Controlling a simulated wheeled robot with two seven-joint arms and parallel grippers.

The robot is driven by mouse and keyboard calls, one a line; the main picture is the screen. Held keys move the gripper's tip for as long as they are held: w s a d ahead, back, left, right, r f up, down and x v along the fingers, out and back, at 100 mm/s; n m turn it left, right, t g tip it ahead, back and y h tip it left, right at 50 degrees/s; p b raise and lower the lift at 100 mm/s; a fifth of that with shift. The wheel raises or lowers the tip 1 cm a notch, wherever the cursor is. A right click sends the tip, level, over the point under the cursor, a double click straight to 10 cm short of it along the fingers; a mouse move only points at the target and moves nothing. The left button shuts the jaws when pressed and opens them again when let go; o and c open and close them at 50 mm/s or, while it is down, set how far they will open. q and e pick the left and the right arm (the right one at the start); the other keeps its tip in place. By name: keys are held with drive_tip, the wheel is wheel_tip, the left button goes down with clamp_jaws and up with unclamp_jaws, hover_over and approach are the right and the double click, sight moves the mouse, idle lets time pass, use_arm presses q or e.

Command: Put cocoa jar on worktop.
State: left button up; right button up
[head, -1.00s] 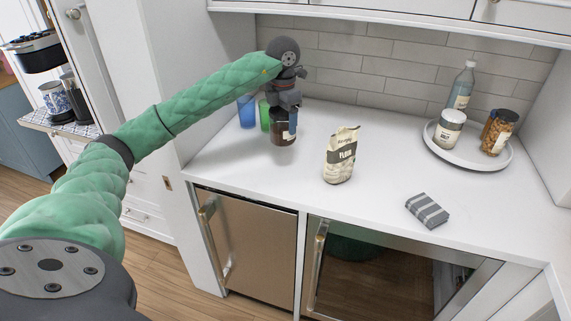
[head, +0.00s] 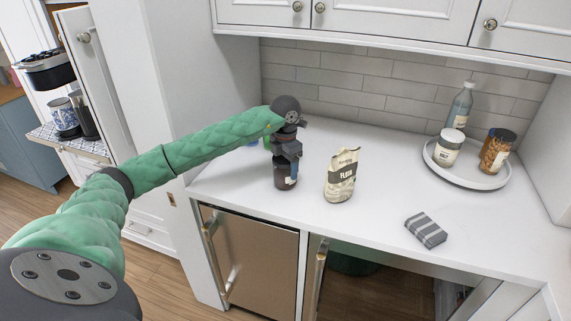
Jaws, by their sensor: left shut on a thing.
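The cocoa jar (head: 284,183), dark brown with a dark lid, is upright at the left part of the white worktop (head: 385,196). My left gripper (head: 286,160) is above it, pointing down, shut on the jar's top. The jar's base is at or just above the worktop; I cannot tell whether it touches. The gripper hides part of the jar's top. My right gripper is not in view.
A flour bag (head: 341,176) stands close to the right of the jar. A round tray (head: 488,183) holds jars and a bottle. The middle right is clear.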

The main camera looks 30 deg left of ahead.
use_arm(q)
drive_tip(key=shift+f, duration=0.15)
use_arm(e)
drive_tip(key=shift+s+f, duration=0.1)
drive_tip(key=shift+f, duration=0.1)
use_arm(q)
drive_tip(key=shift+f, duration=0.1)
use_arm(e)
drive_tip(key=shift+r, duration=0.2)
use_arm(q)
drive_tip(key=o, duration=1.2)
drive_tip(key=shift+c, duration=0.2)
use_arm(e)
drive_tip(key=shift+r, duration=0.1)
use_arm(q)
wheel_tip(320, 180, up, 11)
drive_tip(key=b, duration=0.4)
drive_tip(key=shift+r, duration=0.6)
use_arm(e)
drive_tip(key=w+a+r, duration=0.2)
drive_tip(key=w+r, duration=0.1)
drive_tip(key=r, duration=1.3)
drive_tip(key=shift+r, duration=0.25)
